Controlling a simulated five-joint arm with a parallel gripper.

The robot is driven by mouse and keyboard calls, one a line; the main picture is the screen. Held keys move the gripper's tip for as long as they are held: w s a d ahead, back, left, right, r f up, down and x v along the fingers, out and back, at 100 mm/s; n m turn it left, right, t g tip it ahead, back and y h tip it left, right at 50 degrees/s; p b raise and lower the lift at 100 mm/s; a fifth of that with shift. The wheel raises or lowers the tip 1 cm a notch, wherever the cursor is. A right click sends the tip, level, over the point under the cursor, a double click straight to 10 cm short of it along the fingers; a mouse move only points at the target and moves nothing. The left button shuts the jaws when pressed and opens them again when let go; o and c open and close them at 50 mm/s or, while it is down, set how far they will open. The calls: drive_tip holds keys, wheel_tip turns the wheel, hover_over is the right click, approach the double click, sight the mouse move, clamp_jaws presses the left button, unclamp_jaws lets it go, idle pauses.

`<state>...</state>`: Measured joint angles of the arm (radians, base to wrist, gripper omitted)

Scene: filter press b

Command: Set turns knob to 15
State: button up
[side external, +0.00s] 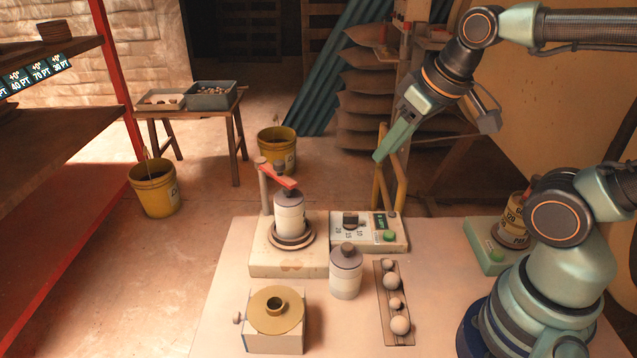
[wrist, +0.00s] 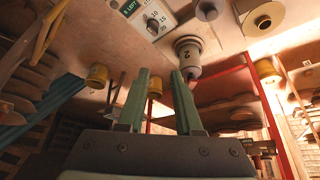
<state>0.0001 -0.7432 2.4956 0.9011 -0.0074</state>
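The turns knob (side external: 350,218) is a small dark knob on a pale control box (side external: 400,245) at the back of the table. The knob also shows in the wrist view (wrist: 152,25), with the numbers 10, 15 and 20 printed around it. I cannot tell for certain which number it points to. My gripper (side external: 378,157) hangs in the air above and behind the box, apart from the knob. In the wrist view its green fingers (wrist: 160,72) are apart with nothing between them.
Left of the box stands a press with a pale canister (side external: 290,215) and a red lever (side external: 278,174). Nearer are a loose canister (side external: 345,275), a rack of several balls (side external: 393,282), and a block with a brass-coloured disc (side external: 275,315). A yellow bucket (side external: 277,150) stands behind.

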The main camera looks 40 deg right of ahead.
drive_tip(key=shift+o, duration=0.3)
drive_tip(key=shift+w+d+f+n+g, duration=0.2)
drive_tip(key=shift+w+n+g, duration=0.2)
drive_tip(key=shift+w+n, duration=0.2)
drive_tip(key=n+g, duration=0.5)
drive_tip(key=n, duration=0.3)
hover_over(351, 214)
wheel_tip(351, 214, down, 8)
drive_tip(key=r, duration=0.1)
wheel_tip(351, 214, down, 13)
drive_tip(key=shift+r, duration=0.15)
clamp_jaws()
